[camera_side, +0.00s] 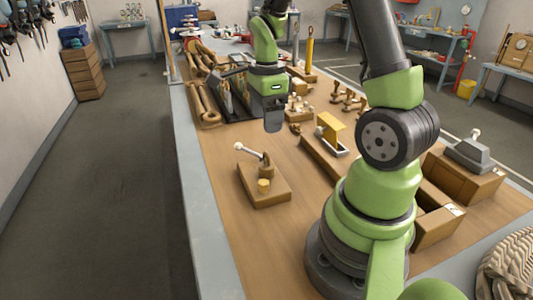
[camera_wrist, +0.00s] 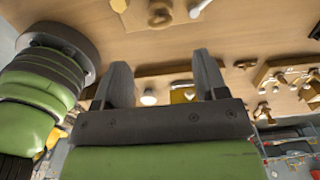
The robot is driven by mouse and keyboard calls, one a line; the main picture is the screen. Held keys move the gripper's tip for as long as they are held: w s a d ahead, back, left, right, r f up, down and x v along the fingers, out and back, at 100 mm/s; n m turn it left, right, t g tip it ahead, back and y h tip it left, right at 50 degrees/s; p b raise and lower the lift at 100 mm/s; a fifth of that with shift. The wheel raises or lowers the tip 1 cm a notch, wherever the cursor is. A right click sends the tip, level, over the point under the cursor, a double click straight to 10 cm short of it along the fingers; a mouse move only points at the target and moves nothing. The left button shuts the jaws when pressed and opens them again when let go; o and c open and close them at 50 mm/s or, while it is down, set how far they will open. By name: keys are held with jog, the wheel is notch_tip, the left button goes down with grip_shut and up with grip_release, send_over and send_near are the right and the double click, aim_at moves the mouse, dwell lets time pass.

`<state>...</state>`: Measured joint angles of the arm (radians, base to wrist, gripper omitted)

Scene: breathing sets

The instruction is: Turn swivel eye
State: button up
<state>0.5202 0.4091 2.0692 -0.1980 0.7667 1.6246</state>
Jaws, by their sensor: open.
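A wooden block (camera_side: 264,190) lies on the workbench in the side view, left of my base. It bears a brown upright post (camera_side: 266,168), a slanted lever with a white ball end (camera_side: 238,146), and a short tan peg (camera_side: 263,185). I cannot tell for sure which part is the swivel eye. My gripper (camera_side: 273,122) hangs above the bench, beyond the block and apart from it. In the wrist view my gripper (camera_wrist: 161,82) has its two dark fingers spread with nothing gripped. Part of a wooden fixture (camera_wrist: 150,14) is cut off at that view's top edge.
A yellow bracket (camera_side: 331,128) stands on a wooden base to the right of my gripper. Several small wooden pieces (camera_side: 349,100) lie behind. A grey lever box (camera_side: 470,152) sits at right. Wooden racks (camera_side: 205,103) line the bench's left edge. Bench around the block is clear.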

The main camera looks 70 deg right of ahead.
aim_at(266, 152)
notch_tip(266, 152, down, 10)
dwell(0.5)
jog(key=c, duration=0.9)
